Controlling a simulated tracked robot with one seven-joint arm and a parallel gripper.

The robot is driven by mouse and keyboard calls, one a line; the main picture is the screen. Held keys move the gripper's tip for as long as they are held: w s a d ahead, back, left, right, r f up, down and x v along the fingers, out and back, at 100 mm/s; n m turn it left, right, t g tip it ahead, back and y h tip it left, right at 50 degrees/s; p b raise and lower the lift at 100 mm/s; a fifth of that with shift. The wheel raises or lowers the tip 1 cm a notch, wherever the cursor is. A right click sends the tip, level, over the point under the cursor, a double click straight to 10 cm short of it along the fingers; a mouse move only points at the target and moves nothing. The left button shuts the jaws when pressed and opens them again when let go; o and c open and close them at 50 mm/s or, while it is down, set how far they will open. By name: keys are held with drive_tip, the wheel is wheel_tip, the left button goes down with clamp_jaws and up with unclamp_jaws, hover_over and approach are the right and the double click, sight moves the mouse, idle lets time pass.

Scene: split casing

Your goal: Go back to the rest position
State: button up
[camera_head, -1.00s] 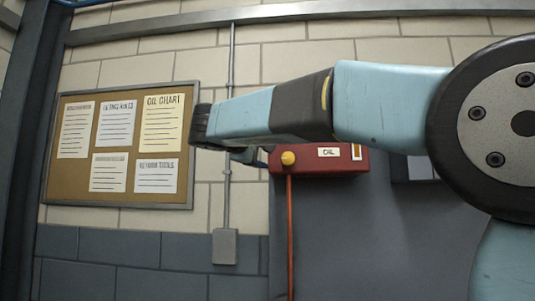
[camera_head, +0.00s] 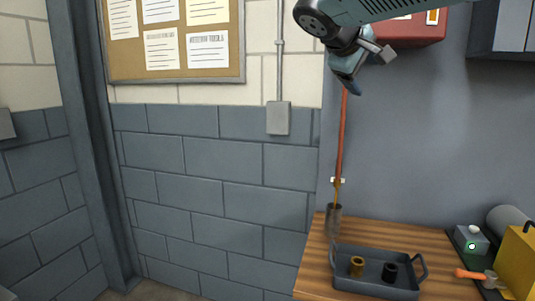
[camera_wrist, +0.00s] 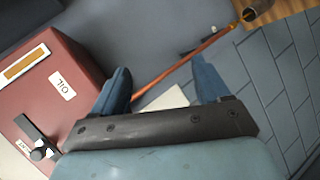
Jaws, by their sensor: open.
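My gripper (camera_head: 365,72) is high at the top of the head view, raised well above the bench, in front of the wall near the red oil box (camera_head: 408,28). In the wrist view my gripper (camera_wrist: 163,82) has its two blue fingers spread apart, with nothing held between them. The red box with its OIL label (camera_wrist: 55,85) is left of the fingers there. A copper-red pipe (camera_wrist: 190,62) runs behind the fingers to a dark cup (camera_wrist: 262,8) at the top right.
A wooden bench (camera_head: 313,262) at the lower right bears a grey tray (camera_head: 375,284) with a brass and a black bushing. The pipe (camera_head: 341,140) comes down to a cup (camera_head: 333,220) behind it. A small box with a green light (camera_head: 471,243) and an orange-handled tool (camera_head: 470,274) lie right.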

drive_tip(key=s+d+f+m+g+y, duration=0.1)
drive_tip(key=s+f+m+g+y, duration=0.1)
drive_tip(key=s+f, duration=0.7)
drive_tip(key=s+d+f+m+g+y, duration=0.1)
drive_tip(key=s+f+m+y, duration=0.3)
drive_tip(key=s+f, duration=0.6)
wheel_tip(320, 180, down, 7)
drive_tip(key=shift+d+r+m+g+y, duration=0.15)
drive_tip(key=shift+m+g+y, duration=0.25)
drive_tip(key=shift+y, duration=0.7)
